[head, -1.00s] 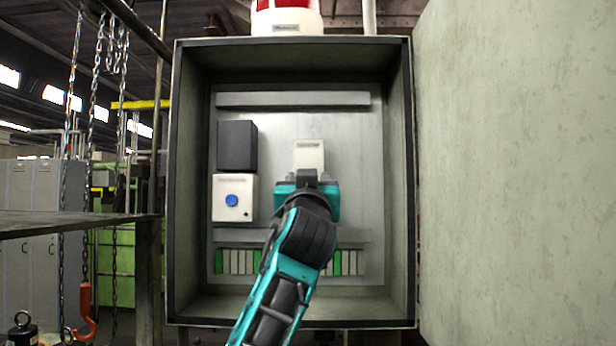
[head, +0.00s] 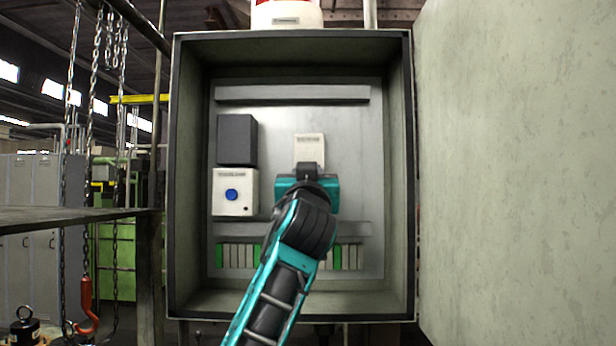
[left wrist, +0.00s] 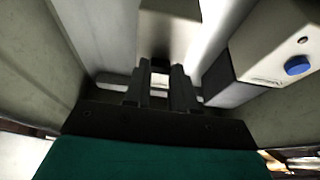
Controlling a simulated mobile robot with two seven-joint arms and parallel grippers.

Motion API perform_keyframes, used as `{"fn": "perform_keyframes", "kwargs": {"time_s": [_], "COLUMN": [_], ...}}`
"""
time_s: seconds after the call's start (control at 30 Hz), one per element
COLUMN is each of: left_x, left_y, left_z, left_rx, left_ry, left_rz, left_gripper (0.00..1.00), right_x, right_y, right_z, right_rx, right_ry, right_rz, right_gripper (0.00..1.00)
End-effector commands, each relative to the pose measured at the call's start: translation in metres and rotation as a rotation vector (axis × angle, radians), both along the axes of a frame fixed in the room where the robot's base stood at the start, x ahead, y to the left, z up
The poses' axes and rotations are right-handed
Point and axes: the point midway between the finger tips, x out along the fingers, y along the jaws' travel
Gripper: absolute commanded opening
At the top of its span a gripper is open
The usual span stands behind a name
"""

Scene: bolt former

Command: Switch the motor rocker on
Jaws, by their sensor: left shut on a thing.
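An off-white switch box (head: 309,147) is fixed on the grey back panel inside an open cabinet; it also shows, shaded, in the left wrist view (left wrist: 170,28). My left gripper (head: 307,171) is at the lower part of this box, its arm coming up from below. In the left wrist view its two dark fingers (left wrist: 162,85) are close together on a small dark part at the box, which I take to be the motor rocker (left wrist: 160,65). The rocker's position cannot be read, as the gripper covers it. My right gripper is not in view.
Left of the gripper are a box with a blue button (head: 232,195) and a dark box (head: 237,140). A terminal row (head: 238,257) runs below. The cabinet walls (head: 190,200) enclose the space, and the open door (head: 515,170) stands at right.

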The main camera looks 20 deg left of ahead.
Motion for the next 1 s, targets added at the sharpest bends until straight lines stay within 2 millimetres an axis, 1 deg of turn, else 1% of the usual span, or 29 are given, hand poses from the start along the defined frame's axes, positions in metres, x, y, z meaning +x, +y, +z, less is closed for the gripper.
{"fn": "perform_keyframes", "kwargs": {"time_s": [0.27,0.47,0.63,1.0], "left_x": [-0.001,-0.002,-0.004,-0.003], "left_y": [-0.001,-0.002,-0.003,-0.002], "left_z": [0.003,0.009,0.016,0.032], "left_rx": [-0.007,-0.034,-0.071,-0.163], "left_ry": [0.022,0.107,0.234,0.571], "left_rz": [-0.001,-0.003,-0.005,-0.003], "left_gripper": [0.0,0.0,0.0,0.0], "right_x": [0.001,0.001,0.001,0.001], "right_y": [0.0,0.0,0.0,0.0], "right_z": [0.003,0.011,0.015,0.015], "right_rx": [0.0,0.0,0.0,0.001], "right_ry": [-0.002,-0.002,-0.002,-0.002], "right_rz": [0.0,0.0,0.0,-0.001], "right_gripper": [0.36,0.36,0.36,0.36]}}
